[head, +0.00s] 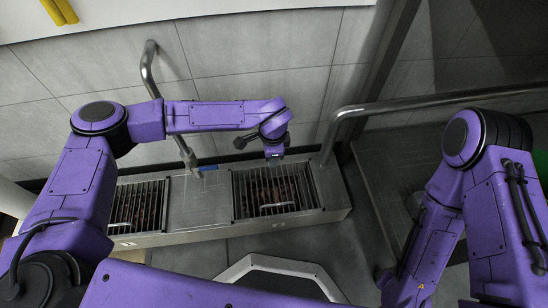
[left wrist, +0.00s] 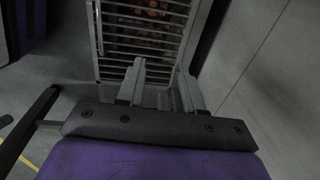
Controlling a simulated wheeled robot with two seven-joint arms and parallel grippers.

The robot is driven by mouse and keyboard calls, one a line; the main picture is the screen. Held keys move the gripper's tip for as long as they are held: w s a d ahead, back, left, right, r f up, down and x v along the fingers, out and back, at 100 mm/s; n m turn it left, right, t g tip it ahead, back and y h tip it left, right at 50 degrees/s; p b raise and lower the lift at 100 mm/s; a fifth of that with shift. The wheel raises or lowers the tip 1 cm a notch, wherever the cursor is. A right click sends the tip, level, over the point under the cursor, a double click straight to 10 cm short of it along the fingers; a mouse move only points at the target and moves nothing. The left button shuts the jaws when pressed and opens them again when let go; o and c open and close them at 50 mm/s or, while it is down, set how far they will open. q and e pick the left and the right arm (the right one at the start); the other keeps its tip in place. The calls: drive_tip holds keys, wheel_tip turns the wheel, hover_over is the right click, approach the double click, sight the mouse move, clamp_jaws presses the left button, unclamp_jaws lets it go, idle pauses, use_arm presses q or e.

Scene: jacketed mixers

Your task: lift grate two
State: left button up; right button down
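Two barred metal grates are set in a low grey bench. Grate two (head: 250,190) is the right one, with a pale bar handle (head: 277,207) near its front edge and reddish-brown contents showing dimly under the bars. Its bars also show in the left wrist view (left wrist: 150,30). My left gripper (head: 274,154) is above the back part of grate two, pointing down. In the left wrist view its two fingers (left wrist: 162,78) stand apart with nothing visible between them. My right arm is folded at the right; its gripper does not show clearly.
The other grate (head: 138,205) lies to the left in the same bench (head: 197,205). Bent metal pipes (head: 150,70) rise on the left and a long rail (head: 420,105) runs to the right. A pale-rimmed dark platform (head: 280,265) stands in front on the floor.

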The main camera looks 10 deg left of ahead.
use_arm(q)
drive_tip(key=shift+r, duration=0.1)
drive_tip(key=shift+d, duration=0.1)
clamp_jaws()
idle(1.1)
unclamp_jaws()
wheel_tip(320, 180, up, 10)
drive_tip(key=s+p, duration=0.1)
drive_tip(key=p, duration=0.3)
drive_tip(key=shift+d+r, duration=0.15)
drive_tip(key=shift+r, duration=0.1)
